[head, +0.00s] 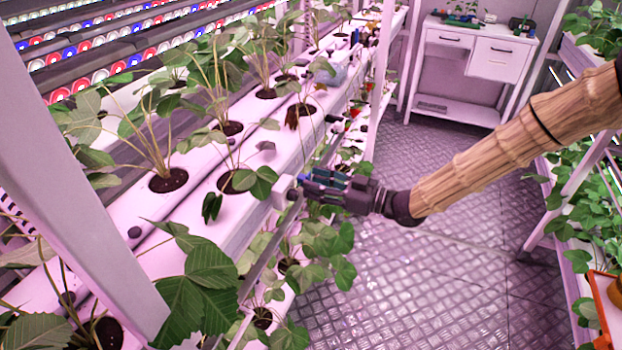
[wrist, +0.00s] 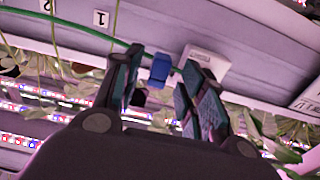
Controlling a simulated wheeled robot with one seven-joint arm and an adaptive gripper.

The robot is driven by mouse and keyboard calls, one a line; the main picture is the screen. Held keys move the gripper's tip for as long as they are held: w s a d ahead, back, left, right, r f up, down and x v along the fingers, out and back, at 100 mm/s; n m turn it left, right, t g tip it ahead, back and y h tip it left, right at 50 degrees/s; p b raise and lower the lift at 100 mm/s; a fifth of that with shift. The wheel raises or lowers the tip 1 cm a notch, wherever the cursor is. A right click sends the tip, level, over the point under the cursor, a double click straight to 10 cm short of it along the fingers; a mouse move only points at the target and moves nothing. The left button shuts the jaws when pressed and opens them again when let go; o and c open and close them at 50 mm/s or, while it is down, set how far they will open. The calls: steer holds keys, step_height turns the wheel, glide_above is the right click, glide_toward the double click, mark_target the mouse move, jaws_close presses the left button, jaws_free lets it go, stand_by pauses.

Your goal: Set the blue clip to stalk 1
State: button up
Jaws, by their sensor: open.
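The blue clip (wrist: 160,71) shows in the wrist view on or just in front of a green line (wrist: 92,31), between my gripper's fingers. My gripper (wrist: 160,82) is open, with one finger on each side of the clip; I see no clear contact. In the head view my gripper (head: 292,188) is at the front edge of the white planting channel (head: 205,232). A label 1 (wrist: 100,18) is on the rail, left of the clip in the wrist view. A thin stalk (wrist: 114,22) hangs close beside that label.
A second label (wrist: 46,6), seemingly a 2, is further left. A white block (wrist: 206,58) sits beside the right finger. Potted strawberry plants (head: 168,180) line the channels, with leaves hanging below. A white table (head: 468,70) stands at the back. The aisle floor (head: 430,270) is clear.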

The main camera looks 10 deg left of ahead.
steer(key=shift+w+a, duration=0.2)
steer(key=shift+a, duration=0.8)
jaws_close()
steer(key=shift+w+d, duration=0.1)
